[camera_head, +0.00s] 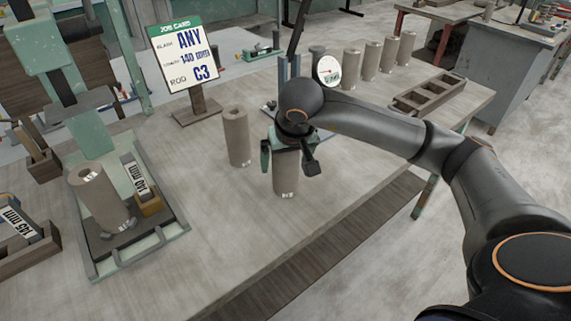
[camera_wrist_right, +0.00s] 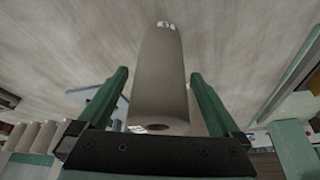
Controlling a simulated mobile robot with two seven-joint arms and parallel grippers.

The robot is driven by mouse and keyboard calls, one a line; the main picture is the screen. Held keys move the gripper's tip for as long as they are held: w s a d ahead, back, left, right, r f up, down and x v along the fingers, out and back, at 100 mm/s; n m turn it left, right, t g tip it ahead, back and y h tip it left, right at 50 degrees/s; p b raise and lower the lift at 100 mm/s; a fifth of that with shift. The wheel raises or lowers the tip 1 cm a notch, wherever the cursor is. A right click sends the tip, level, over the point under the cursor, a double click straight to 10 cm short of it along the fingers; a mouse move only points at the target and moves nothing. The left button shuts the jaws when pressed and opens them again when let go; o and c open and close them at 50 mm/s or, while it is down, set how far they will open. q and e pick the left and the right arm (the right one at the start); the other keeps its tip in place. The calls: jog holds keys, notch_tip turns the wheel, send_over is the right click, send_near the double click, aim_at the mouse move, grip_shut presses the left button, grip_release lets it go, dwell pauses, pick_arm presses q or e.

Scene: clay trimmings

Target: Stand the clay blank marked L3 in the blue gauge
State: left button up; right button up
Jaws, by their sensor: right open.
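My right gripper (camera_head: 286,158) points down over a grey-brown clay blank (camera_head: 286,180) standing on the table. Its jaws are open, one finger on each side of the blank. In the right wrist view the blank (camera_wrist_right: 158,75) stands between the green fingers (camera_wrist_right: 158,100), with a visible gap on the left. Its small white label is too small to read surely. Another blank (camera_head: 237,138) stands to the left, its mark also unreadable. Blue uprights (camera_head: 283,72) and a white dial (camera_head: 328,70) show behind my right arm, which hides much of the gauge there. My left gripper is out of view.
A job card (camera_head: 185,58) reads ANY, 140 and C3. A blank (camera_head: 98,195) stands in a green fixture (camera_head: 165,232) at left. Several blanks (camera_head: 371,60) line the back, near a brown compartment tray (camera_head: 428,94). The table front (camera_head: 235,225) is clear.

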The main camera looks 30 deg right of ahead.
jog(key=shift+w+d+f, duration=0.1)
jog(key=shift+w+f, duration=0.05)
jog(key=shift+f, duration=0.35)
grip_shut()
dwell(0.5)
jog(key=shift+r, duration=0.15)
